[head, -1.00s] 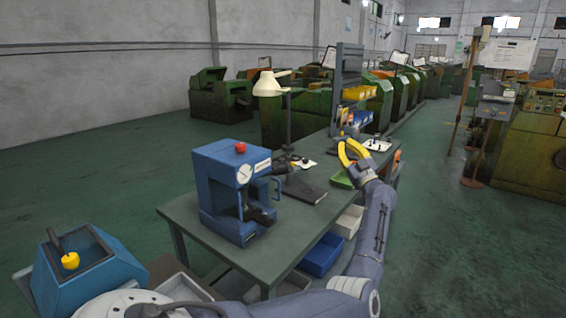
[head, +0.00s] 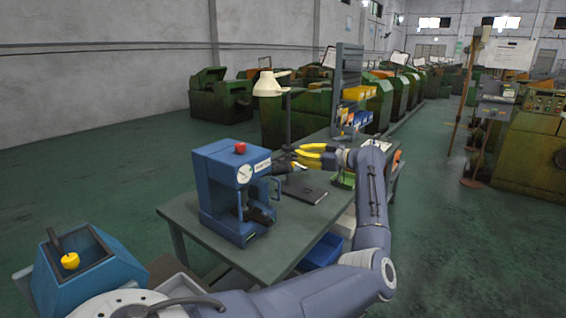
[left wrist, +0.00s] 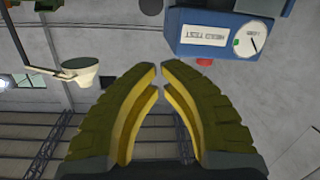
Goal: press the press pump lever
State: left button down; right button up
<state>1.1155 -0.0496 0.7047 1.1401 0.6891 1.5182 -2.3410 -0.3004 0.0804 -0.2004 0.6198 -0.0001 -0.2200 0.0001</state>
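A blue press-like machine (head: 222,195) with a red knob on top (head: 240,147) and a round dial stands on the left end of the workbench. The machine also shows upside down in the left wrist view (left wrist: 222,38), with a labelled face and dial. I cannot tell which part is the pump lever. My left gripper (head: 297,153) points left towards the machine from its right, apart from it and empty. Its yellow-lined fingertips (left wrist: 160,68) nearly meet. My right gripper is out of view.
The grey-green workbench (head: 290,240) holds a dark flat book-like object (head: 305,191), a lamp (head: 268,85) and a rack with yellow bins (head: 358,92). A blue bin (head: 322,252) sits beneath. Green machines (head: 222,98) stand behind.

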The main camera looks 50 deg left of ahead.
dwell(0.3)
pick_arm(q)
send_over(283, 169)
jog(key=s+a, duration=0.1)
jog(key=a, duration=0.1)
jog(key=f, duration=0.1)
jog(key=shift+w+d+f, duration=0.2)
jog(key=shift+d+f, duration=0.15)
jog(key=shift+f, duration=0.2)
jog(key=shift+w+d+f, duration=0.15)
jog(key=shift+d+f, duration=0.2)
jog(key=shift+f, duration=0.2)
jog(key=shift+w+d+f, duration=0.2)
jog(key=shift+d+f, duration=0.1)
jog(key=shift+f, duration=0.45)
